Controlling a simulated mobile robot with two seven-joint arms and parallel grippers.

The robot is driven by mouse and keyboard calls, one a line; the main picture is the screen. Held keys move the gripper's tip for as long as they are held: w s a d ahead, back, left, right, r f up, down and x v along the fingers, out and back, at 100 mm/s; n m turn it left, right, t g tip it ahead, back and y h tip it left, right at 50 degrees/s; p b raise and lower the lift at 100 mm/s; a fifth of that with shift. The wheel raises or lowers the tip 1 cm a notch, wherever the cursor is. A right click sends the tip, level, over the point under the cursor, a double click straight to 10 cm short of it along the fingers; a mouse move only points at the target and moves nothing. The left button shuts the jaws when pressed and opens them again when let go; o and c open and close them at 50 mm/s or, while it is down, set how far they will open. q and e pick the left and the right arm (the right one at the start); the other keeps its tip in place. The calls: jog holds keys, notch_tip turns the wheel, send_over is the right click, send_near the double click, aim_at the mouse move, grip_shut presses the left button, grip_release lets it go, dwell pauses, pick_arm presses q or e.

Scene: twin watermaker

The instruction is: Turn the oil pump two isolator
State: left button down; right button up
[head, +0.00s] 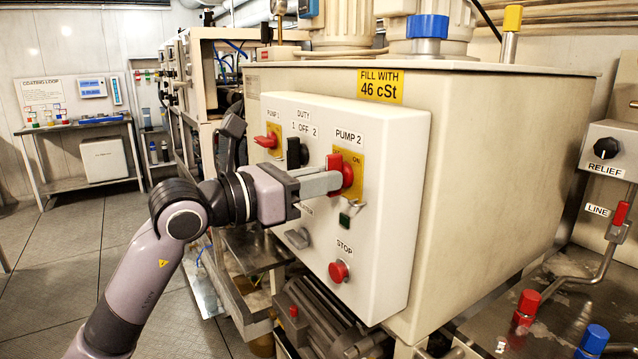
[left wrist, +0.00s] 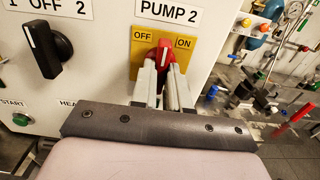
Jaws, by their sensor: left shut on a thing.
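The pump 2 isolator (head: 347,175) is a red rotary handle on a yellow plate marked OFF and ON, on the front of a white control box (head: 390,215). In the left wrist view the red handle (left wrist: 164,54) stands roughly upright, its tip between the OFF and ON labels and tilted slightly. My left gripper (head: 335,180) is shut on the red handle; its two grey fingers (left wrist: 163,82) lie on either side of it. The fingers hide the lower part of the handle. My right gripper is in neither view.
The pump 1 isolator (head: 268,140) and black duty selector (head: 294,153) are left of the held handle. A red stop button (head: 339,271) is below. A motor (head: 322,320) sits under the box. A bench (head: 80,180) stands far left, with open floor before it.

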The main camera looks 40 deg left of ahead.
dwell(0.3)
pick_arm(q)
jog(key=c, duration=1.1)
grip_release()
jog(key=shift+s, duration=0.1)
jog(key=shift+b+v, duration=1.1)
jog(key=shift+v, duration=2.45)
